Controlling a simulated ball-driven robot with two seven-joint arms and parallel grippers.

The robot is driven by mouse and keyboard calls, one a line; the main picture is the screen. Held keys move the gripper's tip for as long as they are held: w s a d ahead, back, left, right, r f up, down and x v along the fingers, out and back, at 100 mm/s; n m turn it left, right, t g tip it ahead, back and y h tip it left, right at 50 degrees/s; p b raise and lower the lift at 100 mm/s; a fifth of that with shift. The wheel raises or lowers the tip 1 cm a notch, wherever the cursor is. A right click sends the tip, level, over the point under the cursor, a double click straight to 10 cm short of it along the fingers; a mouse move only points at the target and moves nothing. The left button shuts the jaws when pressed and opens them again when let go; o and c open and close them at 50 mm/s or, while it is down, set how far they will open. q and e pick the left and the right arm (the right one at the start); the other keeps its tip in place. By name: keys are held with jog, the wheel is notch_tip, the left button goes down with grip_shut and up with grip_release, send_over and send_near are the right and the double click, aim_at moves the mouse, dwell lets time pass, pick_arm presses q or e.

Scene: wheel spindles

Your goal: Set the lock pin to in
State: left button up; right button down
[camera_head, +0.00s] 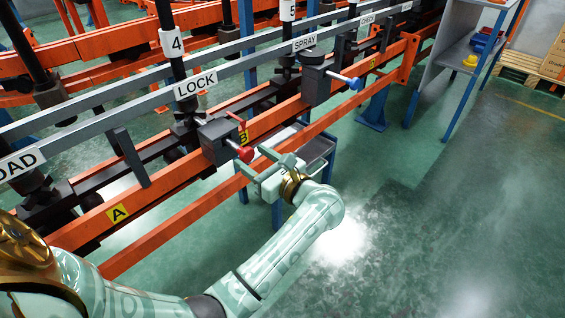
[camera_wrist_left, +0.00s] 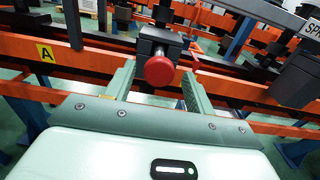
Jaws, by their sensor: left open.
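The lock pin has a round red knob (camera_head: 246,154) on a short shaft that sticks out from a dark grey block (camera_head: 219,139) under the LOCK sign (camera_head: 196,85). In the left wrist view the red knob (camera_wrist_left: 159,70) faces the camera, with the dark block (camera_wrist_left: 158,40) behind it. My left gripper (camera_head: 258,160) is open just in front of the knob. In the left wrist view its two fingers (camera_wrist_left: 157,82) stand on either side of the knob, with gaps visible. My right gripper is not in view.
Orange rails (camera_head: 165,180) run beside the block, with yellow labels A (camera_head: 117,213) and B (camera_head: 243,138). A similar block with a blue knob (camera_head: 355,83) is under the SPRAY sign (camera_head: 305,42). A grey shelf (camera_head: 462,58) stands at the right. Green floor in front is clear.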

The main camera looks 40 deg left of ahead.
pick_arm(q)
jog(key=s+d+p, duration=0.1)
jog(key=d+p, duration=0.1)
jog(key=d, duration=1.1)
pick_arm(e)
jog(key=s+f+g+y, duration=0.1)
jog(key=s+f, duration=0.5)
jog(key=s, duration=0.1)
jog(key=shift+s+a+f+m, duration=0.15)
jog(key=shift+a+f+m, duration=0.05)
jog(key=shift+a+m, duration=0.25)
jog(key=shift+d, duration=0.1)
